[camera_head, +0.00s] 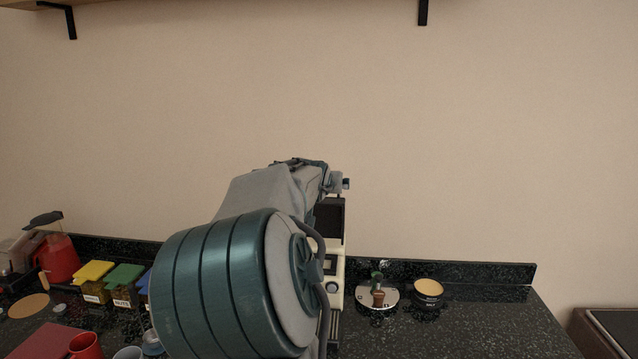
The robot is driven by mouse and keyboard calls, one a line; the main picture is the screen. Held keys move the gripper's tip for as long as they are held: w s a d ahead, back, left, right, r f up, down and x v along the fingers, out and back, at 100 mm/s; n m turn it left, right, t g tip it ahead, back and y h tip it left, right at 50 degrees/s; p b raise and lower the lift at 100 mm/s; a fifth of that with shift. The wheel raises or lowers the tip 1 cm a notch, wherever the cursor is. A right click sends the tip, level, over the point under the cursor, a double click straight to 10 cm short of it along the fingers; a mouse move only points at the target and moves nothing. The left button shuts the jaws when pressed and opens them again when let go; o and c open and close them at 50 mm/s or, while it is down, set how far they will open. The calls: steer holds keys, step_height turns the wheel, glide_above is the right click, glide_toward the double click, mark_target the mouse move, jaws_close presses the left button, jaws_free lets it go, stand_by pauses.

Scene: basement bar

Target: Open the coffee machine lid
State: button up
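The coffee machine (336,266) stands on the dark counter against the wall, just right of the middle. Only a strip of its cream front with a small display and a round knob shows; my arm hides its left side. A dark brown upright panel (330,220) rises above the cream body; it may be the lid, but I cannot tell how far it stands open. The end of my arm, with my gripper (341,183), is at the top of this panel. The fingers are mostly hidden, and I cannot tell whether they touch it.
At left are lidded jars (92,278), a red blender or jug (60,258) and a red cup (86,345). The counter's right end (500,320) is clear.

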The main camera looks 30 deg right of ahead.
steer(key=shift+v, duration=1.2)
steer(key=s+a+f+g+y+b, duration=0.1)
steer(key=s+a+f+y, duration=0.15)
steer(key=f, duration=0.25)
steer(key=s+a+f+n+g+y+b, duration=0.1)
steer(key=s+a+f+y, duration=0.15)
steer(key=f, duration=0.35)
steer(key=s+a+f+g+y, duration=0.1)
steer(key=s+a+f+y, duration=0.1)
steer(key=a+f, duration=0.25)
steer(key=s+a+f+n+g+b, duration=0.2)
steer(key=s+a+f+n, duration=0.1)
steer(key=s+a, duration=0.5)
steer(key=s+a+f+n+g+y+b, duration=0.1)
steer(key=s+a+f, duration=0.4)
steer(key=s, duration=1)
steer(key=a+n+g, duration=0.1)
steer(key=a+n, duration=0.1)
steer(key=a, duration=0.1)
steer(key=shift+a+f+n+b, duration=0.2)
steer(key=shift+a+n+b, duration=0.1)
steer(key=shift+b, duration=0.1)
